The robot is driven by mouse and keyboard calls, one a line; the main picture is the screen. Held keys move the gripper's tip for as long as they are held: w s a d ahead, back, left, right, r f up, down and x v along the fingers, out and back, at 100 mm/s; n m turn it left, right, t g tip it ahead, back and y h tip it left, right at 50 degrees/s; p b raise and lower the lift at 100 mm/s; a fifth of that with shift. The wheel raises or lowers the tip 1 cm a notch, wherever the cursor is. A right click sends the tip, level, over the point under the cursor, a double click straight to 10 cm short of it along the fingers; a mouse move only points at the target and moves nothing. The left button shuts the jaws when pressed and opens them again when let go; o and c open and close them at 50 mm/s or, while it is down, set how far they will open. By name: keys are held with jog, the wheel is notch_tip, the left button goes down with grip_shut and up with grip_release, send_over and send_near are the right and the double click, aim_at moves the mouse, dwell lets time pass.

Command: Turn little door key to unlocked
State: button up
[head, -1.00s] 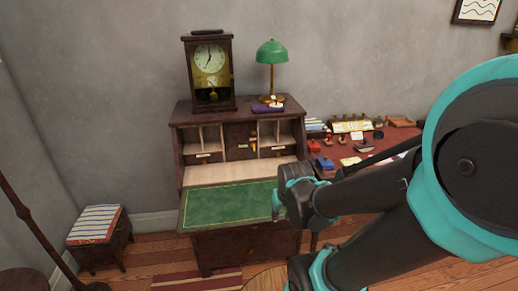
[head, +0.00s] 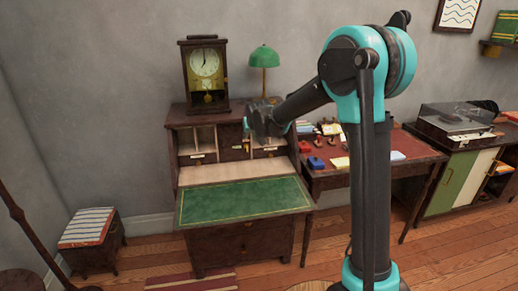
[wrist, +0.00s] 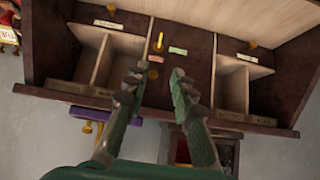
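The little door (head: 235,141) is the dark wooden panel in the middle of the desk's upper compartments. In the wrist view, which is upside down, the little door (wrist: 187,72) shows a small brass key (wrist: 160,41) between my fingers' lines. A red label (wrist: 156,59) and a green label (wrist: 178,50) sit near the key. My gripper (wrist: 157,82) is open and empty, its fingers apart and pointing toward the door, with the key beyond the tips. In the head view my gripper (head: 248,123) is in front of the desk's top right part and partly covers the door.
The desk's green writing leaf (head: 243,203) is folded down and clear. A clock (head: 206,75) and a green lamp (head: 264,60) stand on the desk top. A purple object (wrist: 95,113) lies by the lamp. A red-topped table (head: 405,147) with small items stands at right.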

jog(key=x, duration=1.7)
jog(key=shift+w, duration=0.25)
jog(key=shift+c, duration=0.5)
grip_shut()
